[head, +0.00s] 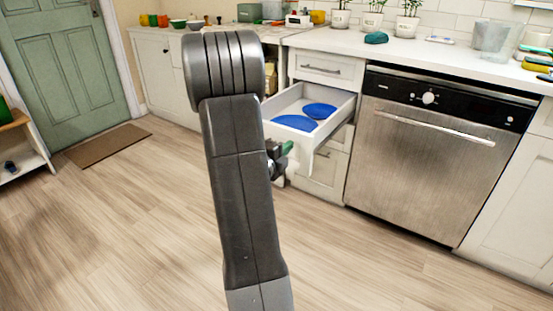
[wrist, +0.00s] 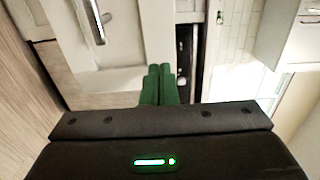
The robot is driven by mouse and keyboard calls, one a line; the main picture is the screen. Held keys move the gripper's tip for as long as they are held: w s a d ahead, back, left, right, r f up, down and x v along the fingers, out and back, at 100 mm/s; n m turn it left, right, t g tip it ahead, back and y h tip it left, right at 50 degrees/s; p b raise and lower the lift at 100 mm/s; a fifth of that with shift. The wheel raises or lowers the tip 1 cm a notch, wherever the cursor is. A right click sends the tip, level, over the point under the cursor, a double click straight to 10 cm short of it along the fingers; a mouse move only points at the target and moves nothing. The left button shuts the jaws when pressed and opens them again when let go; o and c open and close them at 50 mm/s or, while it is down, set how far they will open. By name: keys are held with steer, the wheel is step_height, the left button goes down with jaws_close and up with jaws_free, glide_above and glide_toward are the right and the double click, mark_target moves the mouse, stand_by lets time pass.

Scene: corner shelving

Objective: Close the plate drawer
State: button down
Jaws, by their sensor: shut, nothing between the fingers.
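The plate drawer (head: 342,117) stands pulled out from the white cabinet left of the dishwasher in the head view. Two blue plates (head: 296,123) (head: 320,110) lie inside it. My arm hides part of its left side. My gripper (head: 287,147) shows its green fingers close to the drawer's front; I cannot tell whether they touch it. In the wrist view the green fingers of my gripper (wrist: 160,80) are together with nothing between them. They point at a white panelled surface with a metal handle (wrist: 97,22) to their left.
A shut drawer (head: 318,67) is above the plate drawer and another white front (head: 326,168) below. The steel dishwasher (head: 425,150) stands to the right. Potted plants stand on the counter (head: 345,40). The wooden floor (head: 130,220) is clear, with a brown mat (head: 105,145) by the green door.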

mark_target(297, 139)
steer(key=shift+x, duration=1.6)
